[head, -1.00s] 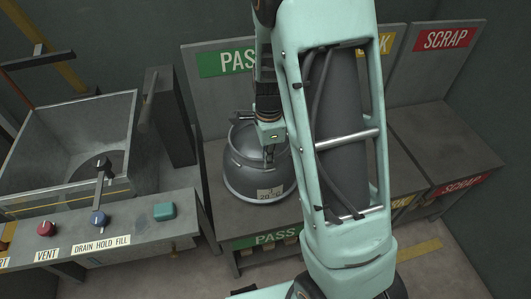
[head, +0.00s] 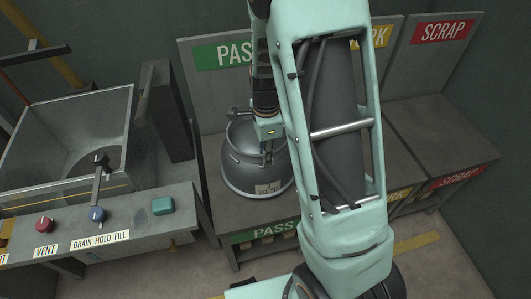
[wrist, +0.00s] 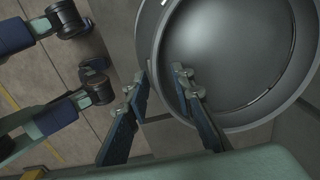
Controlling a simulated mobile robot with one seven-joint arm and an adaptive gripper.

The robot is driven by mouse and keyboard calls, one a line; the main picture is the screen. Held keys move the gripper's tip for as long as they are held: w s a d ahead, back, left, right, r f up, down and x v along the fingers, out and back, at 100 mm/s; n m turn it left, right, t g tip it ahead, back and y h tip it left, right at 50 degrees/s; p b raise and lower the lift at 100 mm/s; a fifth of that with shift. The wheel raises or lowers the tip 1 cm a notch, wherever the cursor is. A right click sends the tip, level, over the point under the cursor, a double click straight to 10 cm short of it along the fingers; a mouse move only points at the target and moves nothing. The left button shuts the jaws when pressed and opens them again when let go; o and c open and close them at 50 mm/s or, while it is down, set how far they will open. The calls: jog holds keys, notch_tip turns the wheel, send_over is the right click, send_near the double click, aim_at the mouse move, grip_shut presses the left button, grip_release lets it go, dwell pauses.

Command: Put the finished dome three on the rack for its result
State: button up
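A dark grey metal dome (head: 250,165) with a pale base rim and a small label stands upright on the shelf of the green PASS rack (head: 215,205). The label is too small to read surely, so I cannot tell its number. My gripper (head: 267,158) points down at the dome's near right side, in front of it. The wrist view shows the dome (wrist: 225,55) large at upper right. There my gripper (wrist: 158,82) has its two fingers apart, with nothing clearly clamped between them. The right finger overlaps the dome's edge; the left is outside it. I cannot tell whether either touches.
A yellow bay (head: 396,195), partly hidden by my arm, and a red SCRAP bay (head: 450,160) lie to the right, with bare tops.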

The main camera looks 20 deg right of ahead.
notch_tip(320, 180, up, 12)
jog(key=p, duration=0.1)
jog(key=shift+s+p, duration=0.15)
jog(key=shift+p, duration=0.2)
